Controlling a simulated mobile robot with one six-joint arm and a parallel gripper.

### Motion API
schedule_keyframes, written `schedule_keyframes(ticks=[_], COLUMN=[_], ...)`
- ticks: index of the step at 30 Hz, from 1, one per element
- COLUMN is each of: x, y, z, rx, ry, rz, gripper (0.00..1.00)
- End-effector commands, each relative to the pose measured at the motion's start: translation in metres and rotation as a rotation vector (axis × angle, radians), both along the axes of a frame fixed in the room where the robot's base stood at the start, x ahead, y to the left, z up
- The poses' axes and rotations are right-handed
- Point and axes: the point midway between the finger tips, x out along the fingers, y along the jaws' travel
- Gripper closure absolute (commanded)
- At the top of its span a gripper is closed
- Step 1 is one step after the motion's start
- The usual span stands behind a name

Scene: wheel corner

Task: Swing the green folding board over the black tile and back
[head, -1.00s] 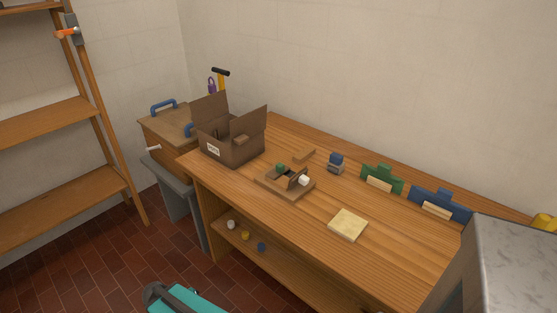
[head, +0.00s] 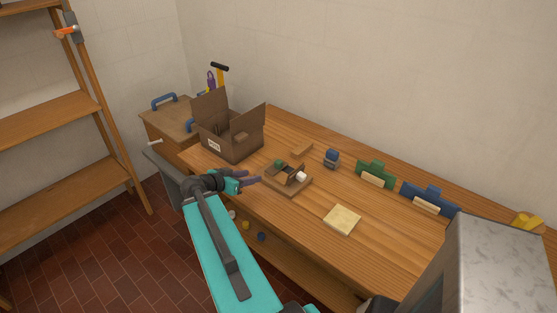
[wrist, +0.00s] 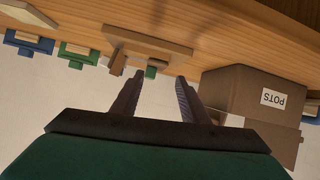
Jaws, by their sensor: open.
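The green board (head: 375,173) stands upright at the back edge of the workbench, with a raised tab on top and a pale wooden block at its front. It also shows upside down in the wrist view (wrist: 78,53). I cannot make out a black tile. My gripper (head: 255,181) is open and empty at the bench's front edge, left of a small wooden tray (head: 296,188) and well apart from the green board. In the wrist view, the gripper's two fingers (wrist: 160,80) are spread, with the tray beyond them.
A brown open box (head: 232,143) labelled POTS stands behind my gripper. A blue board (head: 430,197) stands right of the green one. A small blue-grey object (head: 331,158) and a pale yellow square (head: 342,219) lie on the bench. The front right bench top is mostly clear.

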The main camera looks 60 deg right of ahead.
Motion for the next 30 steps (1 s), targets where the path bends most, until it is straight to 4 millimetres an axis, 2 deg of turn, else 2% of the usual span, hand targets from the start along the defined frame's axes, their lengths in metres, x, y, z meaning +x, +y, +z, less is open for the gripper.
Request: schedule_keyframes(ticks=[1, 3, 7, 20, 26, 30], x=[-0.007, -0.014, -0.018, -0.019, -0.022, -0.026], y=[-0.010, -0.018, -0.025, -0.027, -0.040, -0.055], z=[0.012, 0.023, 0.032, 0.030, 0.026, 0.020], rx=[-0.032, -0.068, -0.096, -0.095, -0.093, -0.093], ry=[-0.020, -0.043, -0.061, -0.061, -0.059, -0.059], rz=[-0.023, -0.044, -0.060, -0.061, -0.063, -0.063], gripper=[0.59, 0.59, 0.59, 0.59, 0.59, 0.59])
